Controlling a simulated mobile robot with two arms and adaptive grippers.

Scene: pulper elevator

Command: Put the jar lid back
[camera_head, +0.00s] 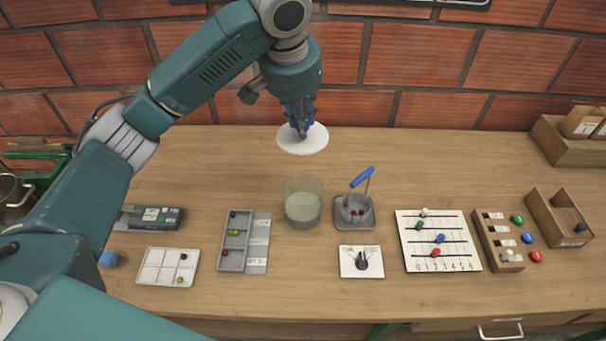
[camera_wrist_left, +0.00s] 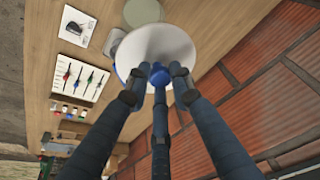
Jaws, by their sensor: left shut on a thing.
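The jar lid (camera_head: 312,143) is a flat white disc at the back of the bench, close to the brick wall. It also shows in the left wrist view (camera_wrist_left: 155,42), with a blue knob (camera_wrist_left: 186,95). My left gripper (camera_head: 301,132) points down, its fingers shut on the lid's knob; they also show in the wrist view (camera_wrist_left: 160,76). I cannot tell whether the lid touches the bench. The open glass jar (camera_head: 303,208) stands in front of the lid, apart from it, with pale greenish contents. My right gripper is not in view.
Right of the jar, a grey tray (camera_head: 367,221) holds a cup with a blue-handled tool. A dial card (camera_head: 349,271), a slider board (camera_head: 413,259) and a grey compartment tray (camera_head: 236,263) stand around. The wall (camera_head: 424,55) closes off the back.

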